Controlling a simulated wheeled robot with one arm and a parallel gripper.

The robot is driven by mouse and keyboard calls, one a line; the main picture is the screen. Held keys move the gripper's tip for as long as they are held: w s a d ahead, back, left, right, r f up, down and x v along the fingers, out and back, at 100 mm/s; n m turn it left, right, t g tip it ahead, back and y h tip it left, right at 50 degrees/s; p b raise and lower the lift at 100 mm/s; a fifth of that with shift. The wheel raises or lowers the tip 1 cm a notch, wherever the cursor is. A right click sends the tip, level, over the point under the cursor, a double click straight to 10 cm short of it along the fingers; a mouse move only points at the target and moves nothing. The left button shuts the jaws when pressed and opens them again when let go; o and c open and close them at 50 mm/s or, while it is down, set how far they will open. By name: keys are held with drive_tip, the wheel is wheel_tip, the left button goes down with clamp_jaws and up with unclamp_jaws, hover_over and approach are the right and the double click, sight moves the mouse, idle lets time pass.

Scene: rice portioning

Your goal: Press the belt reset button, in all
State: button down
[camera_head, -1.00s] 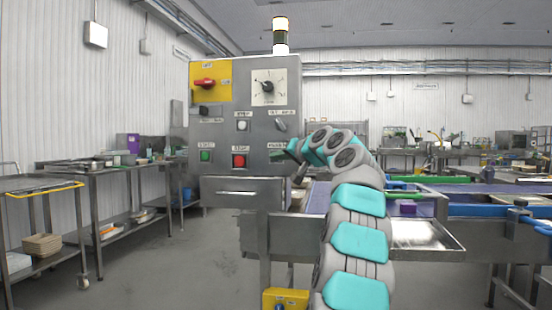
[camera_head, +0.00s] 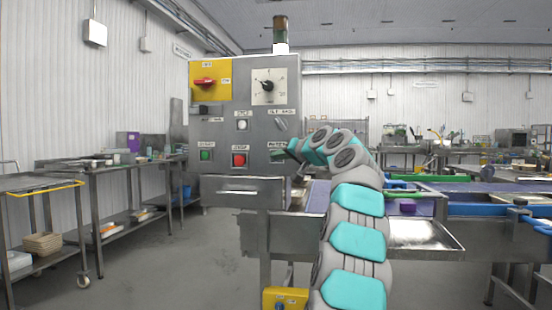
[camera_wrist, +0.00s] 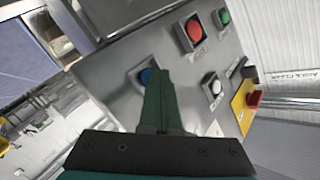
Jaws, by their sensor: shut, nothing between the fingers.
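The grey control box (camera_head: 220,126) stands at the left centre in the head view. In the wrist view, a blue button (camera_wrist: 146,76) sits on its panel, partly hidden behind my gripper (camera_wrist: 158,74). The gripper's dark green fingers are shut and empty, with their tips over or just in front of that button; I cannot tell whether they touch it. In the head view my gripper (camera_head: 280,156) is at the lower right of the panel and hides the blue button. Its label there is too small to read surely.
A red button (camera_head: 239,160), a green button (camera_head: 206,155) and a white button (camera_head: 242,125) are nearby on the panel. Above are a red rotary switch (camera_head: 205,83) on yellow and a black dial (camera_head: 267,86). The conveyor (camera_head: 470,187) runs to the right.

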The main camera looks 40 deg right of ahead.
drive_tip(key=shift+s+a+f+b, duration=0.1)
drive_tip(key=shift+s+a+b, duration=0.45)
drive_tip(key=shift+a+b, duration=0.1)
drive_tip(key=shift+s+a+b, duration=1.45)
drive_tip(key=shift+s+a, duration=0.15)
drive_tip(key=shift+a, duration=0.3)
